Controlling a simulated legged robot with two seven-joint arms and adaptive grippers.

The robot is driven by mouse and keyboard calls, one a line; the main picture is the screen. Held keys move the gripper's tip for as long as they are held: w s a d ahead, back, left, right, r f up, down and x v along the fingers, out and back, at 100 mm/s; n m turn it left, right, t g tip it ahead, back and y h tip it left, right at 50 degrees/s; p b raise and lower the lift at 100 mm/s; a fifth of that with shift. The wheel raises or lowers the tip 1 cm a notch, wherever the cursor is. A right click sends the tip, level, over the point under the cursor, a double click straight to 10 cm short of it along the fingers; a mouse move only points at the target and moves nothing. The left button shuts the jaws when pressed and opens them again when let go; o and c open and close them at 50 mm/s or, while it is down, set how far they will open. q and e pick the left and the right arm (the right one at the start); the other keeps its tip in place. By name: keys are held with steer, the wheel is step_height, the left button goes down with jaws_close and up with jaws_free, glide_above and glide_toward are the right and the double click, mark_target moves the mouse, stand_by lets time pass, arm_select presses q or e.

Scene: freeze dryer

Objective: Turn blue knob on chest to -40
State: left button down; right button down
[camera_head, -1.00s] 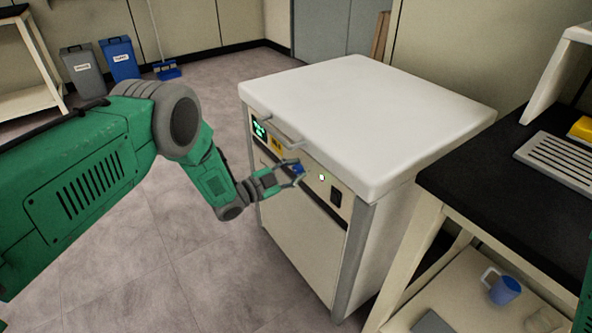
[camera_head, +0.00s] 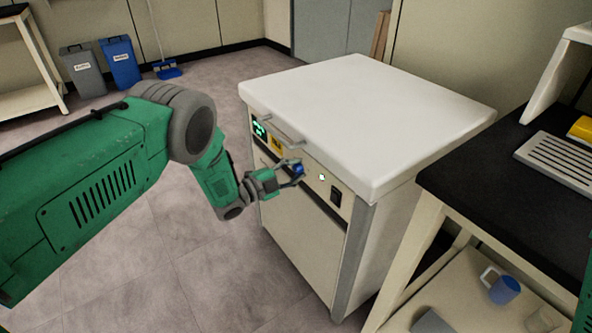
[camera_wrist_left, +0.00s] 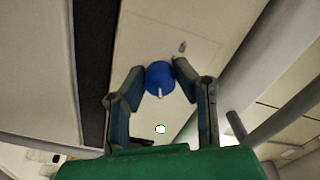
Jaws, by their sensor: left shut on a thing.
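The blue knob (camera_head: 298,169) is on the front panel of the white chest (camera_head: 372,105), right of the yellow label and green display (camera_head: 259,129). My left gripper (camera_head: 291,170) is at the panel, with its fingers around the knob. In the left wrist view the blue knob (camera_wrist_left: 160,77) sits between the two fingertips of my left gripper (camera_wrist_left: 159,76), which are closed on its sides. A pale pointer mark shows on the knob's face. The display's digits are too small to read. My right gripper does not show.
A handle (camera_head: 283,131) juts from the lid above the display. A black switch (camera_head: 336,195) is right of the knob. The floor at left is open.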

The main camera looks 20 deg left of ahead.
arm_select(q)
steer(key=shift+s+f, duration=0.1)
steer(key=shift+f, duration=0.05)
steer(key=c, duration=1.3)
jaws_free()
steer(key=v, duration=1.2)
